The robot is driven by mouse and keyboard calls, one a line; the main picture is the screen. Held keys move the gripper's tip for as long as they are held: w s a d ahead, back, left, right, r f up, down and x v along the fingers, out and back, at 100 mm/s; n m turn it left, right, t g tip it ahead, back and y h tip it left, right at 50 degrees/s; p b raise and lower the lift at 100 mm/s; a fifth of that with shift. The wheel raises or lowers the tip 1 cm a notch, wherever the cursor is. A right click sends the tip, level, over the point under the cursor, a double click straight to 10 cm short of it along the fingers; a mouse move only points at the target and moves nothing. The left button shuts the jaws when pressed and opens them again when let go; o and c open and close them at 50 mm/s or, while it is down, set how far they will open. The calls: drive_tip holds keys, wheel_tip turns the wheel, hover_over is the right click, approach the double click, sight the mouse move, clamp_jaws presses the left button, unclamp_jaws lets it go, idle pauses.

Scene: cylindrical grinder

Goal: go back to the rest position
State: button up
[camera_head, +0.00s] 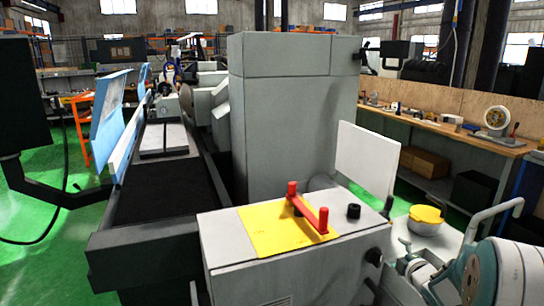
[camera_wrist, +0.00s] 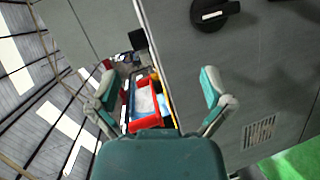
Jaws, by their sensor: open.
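My gripper (camera_wrist: 160,100) is in the wrist view with its two teal-and-grey fingers spread wide apart. It is open, and nothing is between the fingertips. Behind the gap, at a distance, a red-framed box (camera_wrist: 146,104) with a pale inside shows. A grey machine panel (camera_wrist: 268,65) with a black knob (camera_wrist: 215,12) and a vent grille (camera_wrist: 258,132) lies behind the right finger. Parts of my teal and white arm show at the lower right of the head view. My fingertips cannot be made out clearly there.
The grinder's grey cabinet (camera_head: 290,130) stands in the middle. In front is a grey box (camera_head: 235,262) with a yellow plate (camera_head: 262,232) and red handle (camera_head: 307,207). A workbench (camera_head: 455,128) runs along the right. A black screen (camera_head: 20,95) stands left. Green floor (camera_head: 40,262) is open at left.

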drive_tip(key=s+a+r+m+g+h, duration=0.4)
drive_tip(key=s+a+r+m, duration=0.6)
drive_tip(key=s, duration=0.3)
drive_tip(key=s+a+m+g+y, duration=0.1)
drive_tip(key=s+a, duration=0.4)
drive_tip(key=s, duration=0.6)
drive_tip(key=s+a+m+g+y, duration=0.2)
drive_tip(key=s+a+m+g, duration=0.2)
drive_tip(key=s, duration=0.8)
drive_tip(key=shift+a+m+g, duration=0.3)
drive_tip(key=shift+a+m, duration=0.5)
drive_tip(key=shift+a, duration=0.1)
drive_tip(key=shift+f, duration=0.1)
